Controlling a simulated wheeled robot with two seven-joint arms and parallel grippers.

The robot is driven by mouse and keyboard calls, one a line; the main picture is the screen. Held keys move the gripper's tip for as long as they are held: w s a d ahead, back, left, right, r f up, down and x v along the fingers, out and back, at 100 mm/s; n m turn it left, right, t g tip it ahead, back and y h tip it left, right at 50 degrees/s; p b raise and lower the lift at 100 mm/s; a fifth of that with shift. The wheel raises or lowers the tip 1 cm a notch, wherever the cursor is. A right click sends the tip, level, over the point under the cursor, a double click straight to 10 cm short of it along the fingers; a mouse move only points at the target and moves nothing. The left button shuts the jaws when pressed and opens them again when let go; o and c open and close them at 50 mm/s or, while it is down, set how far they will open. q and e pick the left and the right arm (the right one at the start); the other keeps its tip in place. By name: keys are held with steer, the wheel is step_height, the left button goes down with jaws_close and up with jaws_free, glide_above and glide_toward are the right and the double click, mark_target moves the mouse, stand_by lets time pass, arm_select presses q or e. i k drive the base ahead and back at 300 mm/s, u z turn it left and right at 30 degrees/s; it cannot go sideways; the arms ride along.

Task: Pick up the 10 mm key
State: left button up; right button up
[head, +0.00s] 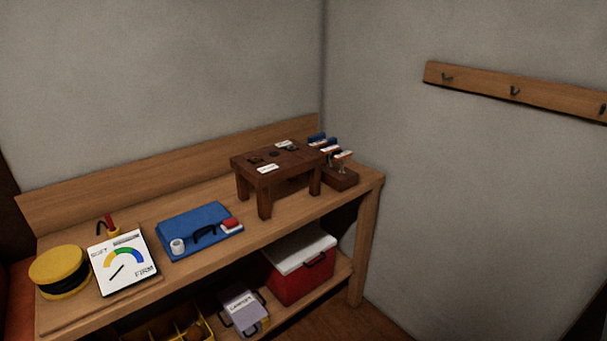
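A small dark wooden block (341,178) stands at the right end of the wooden workbench (358,182). Several small upright tools with blue and red tops and white labels (330,149) stand in or on it, and they may be keys. The labels are too small to read, so I cannot tell which one is the 10 mm key. A dark wooden stand (262,180) with labels and dark openings in its top is just left of the block and partly hides it. Neither of my grippers is in view.
A blue case (200,224), a gauge card (122,264) marked "FIRM" and a yellow spool (60,270) occupy the bench's left part. A red cooler (301,278) and a grey labelled box (243,311) are on the lower shelf. A hook rail (480,88) hangs on the right wall.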

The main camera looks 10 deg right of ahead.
mark_target(346, 154)
steer(key=u, duration=0.35)
steer(key=k, duration=0.7)
steer(key=z, duration=1)
steer(key=i, duration=2.2)
steer(key=u, duration=0.75)
